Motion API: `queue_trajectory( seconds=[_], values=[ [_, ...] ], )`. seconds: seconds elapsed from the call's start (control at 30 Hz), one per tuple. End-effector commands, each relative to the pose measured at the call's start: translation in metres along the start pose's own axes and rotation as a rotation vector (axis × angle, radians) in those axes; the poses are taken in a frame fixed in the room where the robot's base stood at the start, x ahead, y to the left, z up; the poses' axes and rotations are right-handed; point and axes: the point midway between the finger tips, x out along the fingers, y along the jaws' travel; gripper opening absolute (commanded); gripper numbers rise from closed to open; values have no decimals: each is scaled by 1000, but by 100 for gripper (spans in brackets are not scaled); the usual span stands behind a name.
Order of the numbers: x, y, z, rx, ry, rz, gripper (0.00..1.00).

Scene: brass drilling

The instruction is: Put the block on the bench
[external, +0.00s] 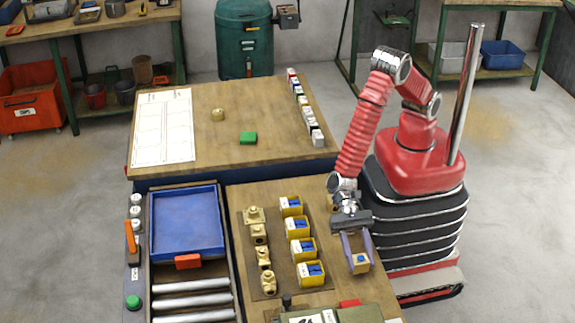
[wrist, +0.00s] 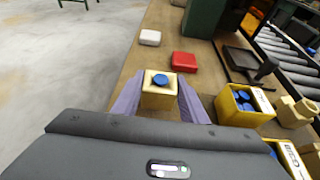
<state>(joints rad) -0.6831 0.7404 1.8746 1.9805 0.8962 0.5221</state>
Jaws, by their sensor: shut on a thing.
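My gripper (external: 357,250) is shut on a tan block (external: 361,264) with a blue round spot on it, above the right edge of the near wooden bench (external: 330,289). In the wrist view the block (wrist: 160,87) sits between the two purple fingers of my gripper (wrist: 158,98). Whether the block touches the bench top cannot be told.
Yellow bins (external: 311,273) with blue pieces and several brass parts (external: 263,257) stand left of my gripper. A red block (wrist: 184,62) and a white block (wrist: 150,37) lie beyond it. A blue tray (external: 187,222) is at the left.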

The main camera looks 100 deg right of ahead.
Motion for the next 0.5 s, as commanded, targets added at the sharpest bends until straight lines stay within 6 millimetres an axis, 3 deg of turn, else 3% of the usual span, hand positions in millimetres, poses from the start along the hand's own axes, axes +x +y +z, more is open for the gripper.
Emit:
queue_trajectory(
  seconds=[0.2, 0.5],
  values=[
    [8, -1, -17, 0, -3, -1, 0],
    [8, -1, -18, -1, -3, -1, 0]
  ],
)
